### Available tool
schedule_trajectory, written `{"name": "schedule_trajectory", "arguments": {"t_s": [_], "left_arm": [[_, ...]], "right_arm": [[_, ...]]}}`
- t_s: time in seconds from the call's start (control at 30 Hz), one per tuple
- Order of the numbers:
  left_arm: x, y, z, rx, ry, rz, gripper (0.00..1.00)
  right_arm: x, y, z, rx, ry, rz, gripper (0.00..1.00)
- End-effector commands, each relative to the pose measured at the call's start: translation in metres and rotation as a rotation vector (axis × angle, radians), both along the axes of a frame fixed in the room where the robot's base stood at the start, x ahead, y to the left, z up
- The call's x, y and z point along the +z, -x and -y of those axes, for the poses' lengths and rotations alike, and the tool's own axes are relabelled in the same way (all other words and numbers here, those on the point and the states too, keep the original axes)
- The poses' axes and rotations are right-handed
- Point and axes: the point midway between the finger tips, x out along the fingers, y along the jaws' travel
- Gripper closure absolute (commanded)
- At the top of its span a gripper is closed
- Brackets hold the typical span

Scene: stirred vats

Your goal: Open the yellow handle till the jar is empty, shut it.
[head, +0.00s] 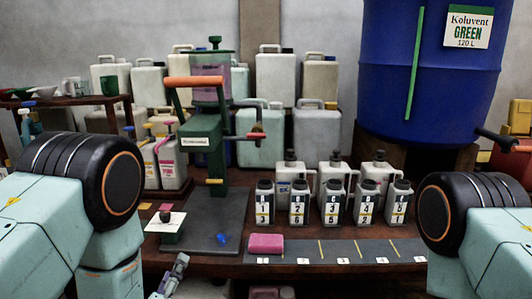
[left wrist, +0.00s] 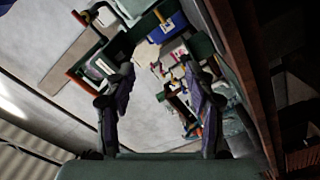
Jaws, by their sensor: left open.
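A clear jar (head: 210,76) with a pinkish tint and a green lid sits high on a dark green stand (head: 217,140). I cannot tell its fill level. An orange bar (head: 193,82) crosses in front of the jar, and a red-tipped lever (head: 254,136) sticks out to the right. A small yellow handle (head: 214,181) shows low on the stand's front. My left gripper (left wrist: 160,68) is open and empty in the left wrist view, its fingers apart. In the head view only part of it (head: 176,272) shows, low and in front of the stand's base. My right gripper is out of frame.
A pink sponge (head: 266,243) lies right of the stand's base. Several numbered bottles (head: 298,206) stand to the right behind a marked grey strip (head: 340,251). A blue vat (head: 430,70) stands at the back right. White canisters (head: 275,75) fill the back.

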Motion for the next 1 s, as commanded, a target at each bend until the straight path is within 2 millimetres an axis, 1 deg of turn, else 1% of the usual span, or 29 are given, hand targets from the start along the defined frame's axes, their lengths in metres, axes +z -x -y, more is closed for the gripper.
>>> {"name": "schedule_trajectory", "arguments": {"t_s": [0.13, 0.27, 0.47, 0.57, 0.63, 0.67, 0.77, 0.8, 0.87, 0.9, 0.97, 1.0], "left_arm": [[0.000, -0.001, 0.000, 0.001, -0.009, 0.001, 0.45], [-0.014, -0.002, -0.001, -0.001, -0.113, -0.061, 0.45], [-0.049, 0.010, -0.003, -0.027, -0.279, -0.224, 0.45], [-0.072, 0.024, -0.005, -0.053, -0.371, -0.332, 0.45], [-0.091, 0.039, -0.008, -0.082, -0.443, -0.425, 0.45], [-0.102, 0.049, -0.010, -0.100, -0.478, -0.476, 0.45], [-0.137, 0.089, -0.016, -0.183, -0.597, -0.663, 0.45], [-0.151, 0.108, -0.018, -0.227, -0.643, -0.742, 0.45], [-0.169, 0.141, -0.022, -0.298, -0.702, -0.859, 0.45], [-0.179, 0.163, -0.024, -0.348, -0.735, -0.934, 0.45], [-0.192, 0.198, -0.027, -0.428, -0.772, -1.040, 0.45], [-0.198, 0.221, -0.028, -0.482, -0.790, -1.107, 0.45]], "right_arm": [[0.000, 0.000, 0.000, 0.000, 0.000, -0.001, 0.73], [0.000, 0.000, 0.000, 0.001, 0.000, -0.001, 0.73], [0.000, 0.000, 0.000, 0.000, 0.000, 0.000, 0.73], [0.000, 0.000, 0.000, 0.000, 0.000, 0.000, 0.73], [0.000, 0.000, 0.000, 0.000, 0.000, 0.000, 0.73], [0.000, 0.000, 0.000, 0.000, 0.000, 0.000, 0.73], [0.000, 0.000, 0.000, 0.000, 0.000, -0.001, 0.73], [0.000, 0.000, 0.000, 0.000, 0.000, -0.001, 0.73], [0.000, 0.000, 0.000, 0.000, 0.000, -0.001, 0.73], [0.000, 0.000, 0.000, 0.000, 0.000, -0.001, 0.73], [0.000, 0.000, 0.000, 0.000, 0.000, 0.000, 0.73], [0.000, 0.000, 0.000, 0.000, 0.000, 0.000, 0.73]]}}
